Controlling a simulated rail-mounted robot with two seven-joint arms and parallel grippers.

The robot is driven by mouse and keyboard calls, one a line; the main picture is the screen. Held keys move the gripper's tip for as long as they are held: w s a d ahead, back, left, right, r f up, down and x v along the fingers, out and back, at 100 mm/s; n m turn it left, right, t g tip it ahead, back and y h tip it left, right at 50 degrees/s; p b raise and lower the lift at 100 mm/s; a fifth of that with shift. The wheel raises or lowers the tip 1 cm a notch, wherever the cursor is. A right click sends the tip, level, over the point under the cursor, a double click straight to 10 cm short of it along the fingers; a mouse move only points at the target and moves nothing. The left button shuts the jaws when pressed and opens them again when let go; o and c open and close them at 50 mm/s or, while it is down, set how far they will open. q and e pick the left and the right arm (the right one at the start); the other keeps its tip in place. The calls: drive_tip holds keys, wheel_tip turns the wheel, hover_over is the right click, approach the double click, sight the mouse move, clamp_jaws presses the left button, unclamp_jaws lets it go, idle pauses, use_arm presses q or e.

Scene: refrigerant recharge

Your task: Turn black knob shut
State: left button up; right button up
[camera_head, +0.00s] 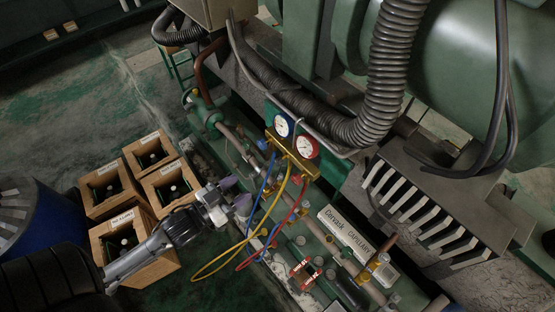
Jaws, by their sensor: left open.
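My left gripper (236,194) reaches in from the lower left. Its two purple-tipped fingers are apart, with nothing seen between them. It is left of the gauge manifold (290,153), near the green pipe rail and the hanging hoses. The manifold carries a blue gauge (284,125) and a red gauge (307,147). A blue knob (262,145) sits at its left end. I cannot clearly make out a black knob; it may be small or hidden. My right gripper is not in view.
Blue, yellow and red hoses (224,262) loop below the manifold. Wooden crates (107,208) holding dark bottles stand at left, close to my left arm. A blue drum (50,212) is at far left. Large ribbed hoses (395,60) and a louvred box (440,190) crowd the right.

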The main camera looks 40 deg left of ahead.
sight(276, 163)
use_arm(q)
drive_tip(key=w, duration=0.4)
drive_tip(key=w+d, duration=0.1)
drive_tip(key=w, duration=0.7)
drive_tip(key=shift+d, duration=0.35)
drive_tip(key=shift+w+d, duration=0.1)
drive_tip(key=shift+w, duration=0.7)
drive_tip(key=shift+c, duration=0.5)
